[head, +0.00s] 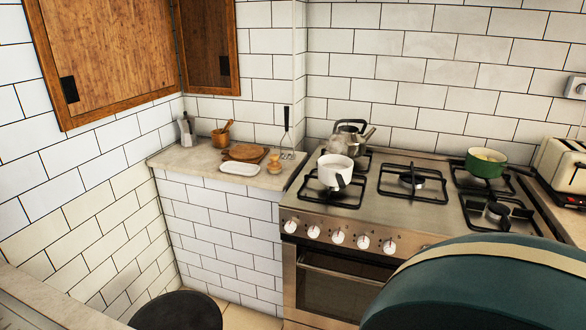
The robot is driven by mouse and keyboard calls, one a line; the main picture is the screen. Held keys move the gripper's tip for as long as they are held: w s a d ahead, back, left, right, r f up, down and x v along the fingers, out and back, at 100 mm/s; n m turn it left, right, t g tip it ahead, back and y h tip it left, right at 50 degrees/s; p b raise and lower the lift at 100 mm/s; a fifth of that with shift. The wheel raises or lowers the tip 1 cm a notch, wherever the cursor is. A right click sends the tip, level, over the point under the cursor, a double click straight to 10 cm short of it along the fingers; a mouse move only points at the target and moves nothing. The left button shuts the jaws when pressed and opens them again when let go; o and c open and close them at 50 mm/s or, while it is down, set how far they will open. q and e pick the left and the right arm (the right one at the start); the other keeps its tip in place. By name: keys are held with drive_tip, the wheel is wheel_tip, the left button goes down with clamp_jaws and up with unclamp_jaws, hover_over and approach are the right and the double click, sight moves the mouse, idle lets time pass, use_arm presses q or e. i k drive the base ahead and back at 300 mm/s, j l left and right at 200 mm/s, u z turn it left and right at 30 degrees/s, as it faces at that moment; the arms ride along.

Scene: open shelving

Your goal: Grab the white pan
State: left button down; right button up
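The white pan (330,177) stands upright on the front left burner of the stove (400,213). It is a small, deep white pot, and a dark handle appears to point toward me. The metal kettle (345,140) is close behind it on the back left burner. Neither of my grippers shows in the head view, and nothing touches the pan from the front.
A green pan (485,163) sits on the back right burner, and a toaster (561,168) stands further right. A large teal rounded object (480,290) fills the lower right foreground. A dark round top (176,312) is at bottom left. The left counter holds a white dish (239,169).

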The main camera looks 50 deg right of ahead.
sight(335, 168)
drive_tip(key=z, duration=1.8)
drive_tip(key=l, duration=0.15)
drive_tip(key=i+z, duration=0.05)
